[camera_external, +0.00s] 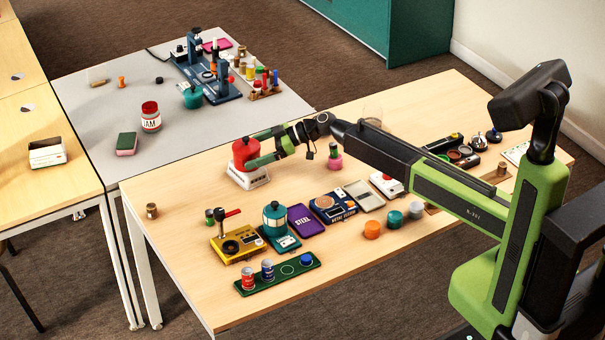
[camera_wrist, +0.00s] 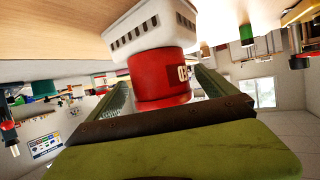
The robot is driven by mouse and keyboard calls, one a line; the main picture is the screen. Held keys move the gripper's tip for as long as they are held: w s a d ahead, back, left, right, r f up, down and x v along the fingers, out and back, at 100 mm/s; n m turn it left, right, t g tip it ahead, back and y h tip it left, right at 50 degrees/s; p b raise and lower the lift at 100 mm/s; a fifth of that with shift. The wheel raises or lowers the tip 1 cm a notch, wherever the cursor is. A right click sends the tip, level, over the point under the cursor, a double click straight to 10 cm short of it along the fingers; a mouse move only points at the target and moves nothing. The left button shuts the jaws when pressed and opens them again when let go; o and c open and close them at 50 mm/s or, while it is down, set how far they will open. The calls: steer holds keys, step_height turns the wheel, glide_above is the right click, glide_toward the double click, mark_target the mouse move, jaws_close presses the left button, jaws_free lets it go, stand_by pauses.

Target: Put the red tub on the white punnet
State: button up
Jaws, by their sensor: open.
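The red tub (camera_external: 243,152) stands upright on the white punnet (camera_external: 249,179), near the far left part of the wooden table. In the wrist view, which is upside down, the red tub (camera_wrist: 160,88) touches the white punnet (camera_wrist: 150,32), and its label partly shows on the right. My gripper (camera_external: 250,150) is open, with one green finger on each side of the tub. In the wrist view the fingers of my gripper (camera_wrist: 163,88) flank the tub, with a narrow gap at the right. The far side of the tub is hidden.
A green tray (camera_external: 279,274) with cans, a yellow device (camera_external: 238,244) and a teal canister (camera_external: 275,218) stand in front. A pink-based bottle (camera_external: 334,158) is right of the punnet. The tabletop left of the punnet is mostly clear, save a small brown jar (camera_external: 152,211).

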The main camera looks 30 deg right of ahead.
steer(key=p+v, duration=0.4)
steer(key=v, duration=0.8)
steer(key=shift+p, duration=0.3)
steer(key=shift+r, duration=0.15)
